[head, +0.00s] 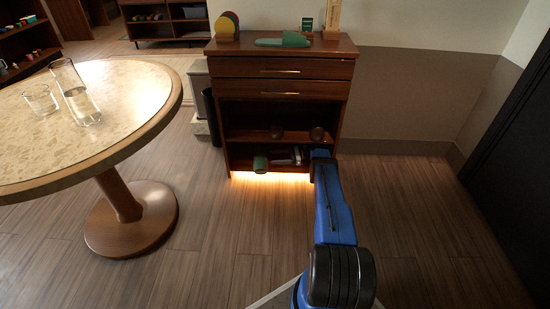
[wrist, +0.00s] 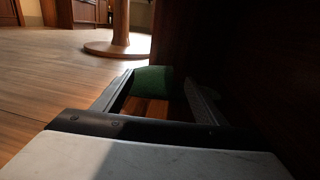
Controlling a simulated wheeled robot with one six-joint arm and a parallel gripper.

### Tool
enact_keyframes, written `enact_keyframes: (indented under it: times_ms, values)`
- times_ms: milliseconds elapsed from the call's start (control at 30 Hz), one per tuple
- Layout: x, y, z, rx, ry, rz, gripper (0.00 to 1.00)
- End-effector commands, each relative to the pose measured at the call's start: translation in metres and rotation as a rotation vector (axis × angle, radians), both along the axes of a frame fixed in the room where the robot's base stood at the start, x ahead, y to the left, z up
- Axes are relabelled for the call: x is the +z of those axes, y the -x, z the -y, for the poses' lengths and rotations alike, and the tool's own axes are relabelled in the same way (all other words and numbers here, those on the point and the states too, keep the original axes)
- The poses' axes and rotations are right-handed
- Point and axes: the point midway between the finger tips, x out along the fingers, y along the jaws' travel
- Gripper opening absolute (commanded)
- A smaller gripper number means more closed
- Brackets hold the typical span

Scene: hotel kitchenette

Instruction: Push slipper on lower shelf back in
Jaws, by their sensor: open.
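The green slipper (head: 260,162) is at the left part of the lower shelf (head: 240,164) of the dark wooden cabinet, near the shelf's front. In the wrist view the green slipper (wrist: 152,80) shows just beyond and between the fingertips. My gripper (head: 284,159) is at the lower shelf, to the right of the slipper, and points left along the cabinet front. In the wrist view my gripper (wrist: 158,76) is open, with nothing clearly held. Whether a finger touches the slipper I cannot tell. My arm hides the right end of the shelf.
Two dark round objects, one on the left (head: 277,132) and one on the right (head: 317,133), sit on the shelf above. A round table (head: 150,110) with two glasses stands left. A black bin (head: 212,117) is beside the cabinet. The floor (head: 420,230) at right is clear.

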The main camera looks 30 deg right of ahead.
Motion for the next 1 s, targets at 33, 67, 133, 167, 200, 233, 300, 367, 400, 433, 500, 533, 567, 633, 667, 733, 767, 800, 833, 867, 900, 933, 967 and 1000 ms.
enact_keyframes:
  times_ms: [33, 67, 133, 167, 200, 233, 300, 367, 400, 433, 500, 533, 567, 633, 667, 733, 767, 800, 833, 867, 900, 933, 967, 1000]
  values:
    - [0.0, 0.0, 0.0, 0.0, 0.0, 0.0, 0.65]
    - [0.0, 0.0, 0.0, 0.0, 0.0, 0.0, 0.65]
    - [0.0, -0.001, -0.002, 0.0, 0.0, 0.0, 0.65]
    - [0.001, -0.002, -0.003, 0.0, 0.0, 0.0, 0.65]
    - [0.001, -0.004, -0.006, 0.0, 0.0, 0.0, 0.65]
    - [0.001, -0.005, -0.008, 0.0, 0.0, 0.0, 0.65]
    - [0.001, -0.008, -0.015, 0.001, 0.0, -0.001, 0.65]
    - [0.001, -0.012, -0.024, 0.002, -0.002, -0.001, 0.65]
    - [0.001, -0.015, -0.029, 0.002, -0.002, -0.001, 0.65]
    - [0.001, -0.017, -0.033, 0.001, -0.001, 0.0, 0.65]
    - [0.001, -0.022, -0.043, 0.001, 0.0, -0.001, 0.65]
    - [0.001, -0.024, -0.048, 0.002, 0.0, -0.001, 0.65]
    - [0.001, -0.026, -0.052, 0.002, -0.001, -0.002, 0.65]
    - [0.0, -0.031, -0.062, 0.002, -0.001, -0.002, 0.65]
    - [0.0, -0.033, -0.066, 0.001, 0.0, -0.001, 0.65]
    - [0.0, -0.038, -0.076, 0.001, 0.0, -0.001, 0.65]
    - [0.0, -0.04, -0.08, 0.001, 0.0, -0.001, 0.65]
    - [0.0, -0.043, -0.084, 0.001, 0.0, -0.001, 0.65]
    - [0.001, -0.044, -0.087, 0.001, 0.0, -0.001, 0.65]
    - [0.001, -0.046, -0.091, 0.001, 0.0, -0.001, 0.65]
    - [0.001, -0.048, -0.094, 0.001, 0.0, -0.001, 0.65]
    - [0.001, -0.049, -0.097, 0.001, 0.0, -0.001, 0.65]
    - [0.001, -0.05, -0.099, 0.001, 0.0, -0.001, 0.65]
    - [0.001, -0.052, -0.102, 0.0, 0.0, -0.001, 0.65]
